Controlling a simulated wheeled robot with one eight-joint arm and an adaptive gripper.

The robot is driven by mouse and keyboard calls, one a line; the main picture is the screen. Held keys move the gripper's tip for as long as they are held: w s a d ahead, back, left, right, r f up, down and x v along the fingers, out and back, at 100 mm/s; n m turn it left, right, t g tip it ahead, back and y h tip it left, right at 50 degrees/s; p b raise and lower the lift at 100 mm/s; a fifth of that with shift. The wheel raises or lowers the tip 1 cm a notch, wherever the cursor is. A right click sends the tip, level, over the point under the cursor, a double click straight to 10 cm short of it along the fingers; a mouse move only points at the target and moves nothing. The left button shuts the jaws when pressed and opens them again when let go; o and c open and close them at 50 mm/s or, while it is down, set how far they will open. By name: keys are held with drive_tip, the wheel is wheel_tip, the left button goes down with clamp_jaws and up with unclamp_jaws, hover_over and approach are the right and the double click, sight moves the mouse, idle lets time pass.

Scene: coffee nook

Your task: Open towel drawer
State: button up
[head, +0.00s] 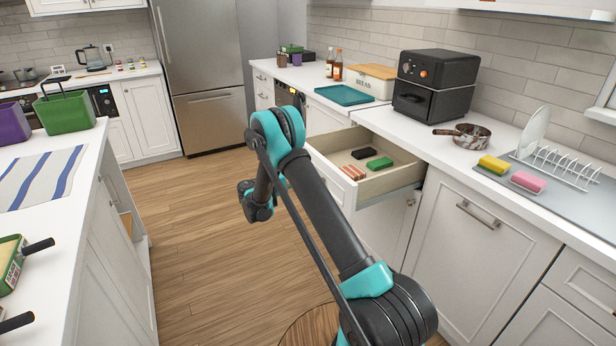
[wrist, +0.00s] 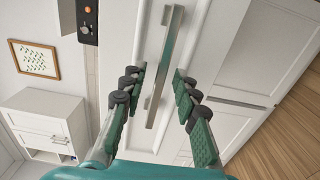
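A white drawer (head: 398,186) stands pulled out from the right-hand counter in the head view. A green block, a black block and reddish bars lie in it; I see no towel there. Part of its front is hidden behind my arm. In the wrist view, a white front with a metal bar handle (wrist: 165,65) is close ahead. My gripper (wrist: 159,80) is open, its fingers on either side of the handle, with gaps showing on both sides. I cannot tell for certain whether this handle belongs to the pulled-out drawer.
An air fryer (head: 435,84), a pan (head: 470,136) and a dish rack (head: 560,167) stand on the right counter. A closed cabinet (head: 470,250) is below. The island (head: 90,190) bounds the left side. Wooden floor (head: 205,230) lies clear between.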

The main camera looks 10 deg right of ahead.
drive_tip(key=v, duration=1.1)
